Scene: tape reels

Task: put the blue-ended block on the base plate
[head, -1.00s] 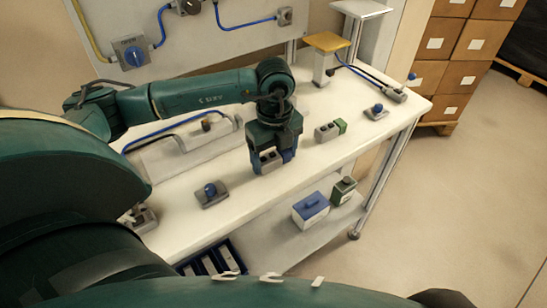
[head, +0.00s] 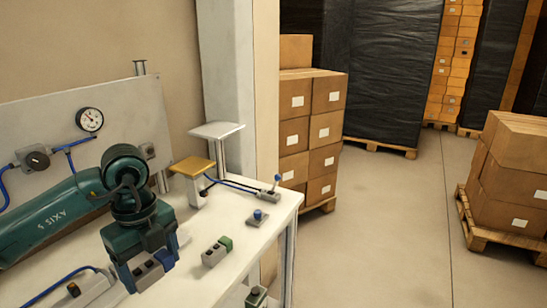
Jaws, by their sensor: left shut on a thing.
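My left gripper (head: 148,270) points down over the white workbench at the lower left of the head view. It is shut on a grey block with a blue end (head: 149,275), part of which shows between the fingers. The fingers hide much of the block, and I cannot tell whether it touches the bench. I cannot make out for certain which thing is the base plate. My right gripper is not in view.
A grey block with a green end (head: 216,252) lies close to the right of the gripper. A pale fixture with a switch (head: 92,288) is at lower left. Open floor (head: 390,220) lies right of the bench.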

